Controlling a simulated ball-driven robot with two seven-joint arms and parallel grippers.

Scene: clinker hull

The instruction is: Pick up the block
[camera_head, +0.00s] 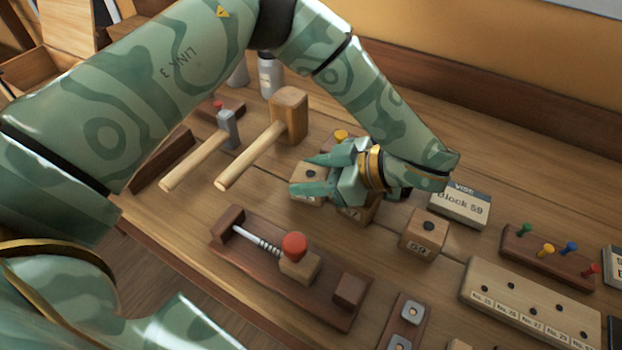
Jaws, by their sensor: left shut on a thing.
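My left gripper (310,174) reaches over the bench from the upper right, its fingers pointing left. It is shut on a light wooden block (306,198) with a dark hole in its top; I cannot tell whether this block is clear of the bench. Another wooden block (358,214) sits under the gripper, partly hidden. A wooden block marked 59 (424,235) stands apart to the right, in front of a card reading "VISE Block 59" (460,204). My right gripper is not in view.
A wooden vise (320,306) with a screw and red knob (293,246) lies in front. A labelled holed board (530,304) and a rack of coloured pegs (548,258) are right. Bottles (269,76) stand behind.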

